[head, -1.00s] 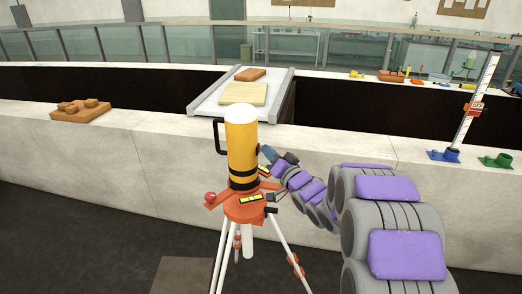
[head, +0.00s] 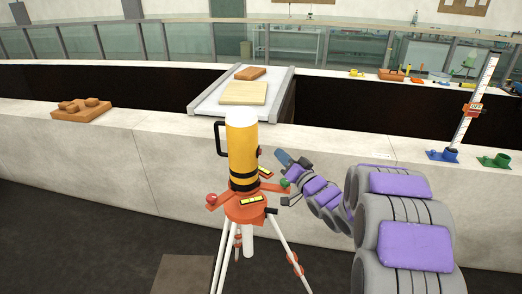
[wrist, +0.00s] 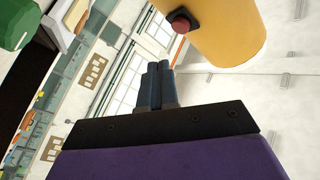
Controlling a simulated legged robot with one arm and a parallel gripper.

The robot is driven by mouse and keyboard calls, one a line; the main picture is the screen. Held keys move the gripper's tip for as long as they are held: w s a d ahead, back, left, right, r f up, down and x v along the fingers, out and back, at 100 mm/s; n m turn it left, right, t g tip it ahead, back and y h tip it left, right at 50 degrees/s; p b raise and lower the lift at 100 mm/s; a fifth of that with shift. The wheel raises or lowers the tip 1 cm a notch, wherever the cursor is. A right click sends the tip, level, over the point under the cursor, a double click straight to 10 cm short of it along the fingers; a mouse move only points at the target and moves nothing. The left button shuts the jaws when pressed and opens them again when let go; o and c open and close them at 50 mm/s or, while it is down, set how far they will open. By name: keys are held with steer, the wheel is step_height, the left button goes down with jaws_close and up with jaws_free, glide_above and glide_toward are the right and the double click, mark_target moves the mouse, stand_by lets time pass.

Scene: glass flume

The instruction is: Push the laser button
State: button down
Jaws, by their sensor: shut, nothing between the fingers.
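The laser (head: 242,152) is an upright yellow cylinder with a white top, black bands and a black side handle, on an orange-and-white tripod (head: 246,208). A small button shows at its right edge in the head view. In the wrist view the laser (wrist: 218,28) fills the top right, and its round red button (wrist: 182,22) faces my gripper. My gripper (head: 280,155) is shut and empty, to the right of the laser and apart from it. In the wrist view its closed fingertips (wrist: 157,66) are below and left of the button, with a gap in the picture.
The tripod head carries a red knob (head: 211,198) and a green knob (head: 285,182) close below my gripper. Behind is a pale flume wall (head: 100,140) with wooden blocks (head: 82,110) on top. A blue-based gauge (head: 468,115) stands at right. Dark floor lies at left.

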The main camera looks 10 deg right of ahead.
steer(key=shift+s+d+p, duration=0.2)
steer(key=shift+d, duration=0.4)
steer(key=shift+s+d+p, duration=0.15)
steer(key=shift+d+p, duration=0.05)
steer(key=shift+d, duration=0.35)
steer(key=shift+f, duration=0.1)
steer(key=s+d+f+g+h+b, duration=0.3)
steer(key=s+f+g+h, duration=0.15)
steer(key=s, duration=0.35)
steer(key=s+d+f+g+h+b, duration=0.35)
steer(key=s+f+h, duration=0.2)
steer(key=s, duration=0.35)
steer(key=s+a+f+g+b, duration=0.1)
steer(key=s+a+g, duration=0.2)
steer(key=s, duration=0.8)
steer(key=s+a+f+n+g+b, duration=0.1)
steer(key=s+g, duration=0.3)
steer(key=s, duration=0.7)
steer(key=s+a+f+n+g+y+b, duration=0.1)
steer(key=s+a+f+g+b, duration=0.2)
steer(key=s, duration=0.9)
steer(key=shift+a+f+g, duration=0.15)
steer(key=shift+a+g, duration=0.45)
steer(key=shift+a, duration=0.25)
steer(key=shift+w+d, duration=0.1)
steer(key=shift+d, duration=0.05)
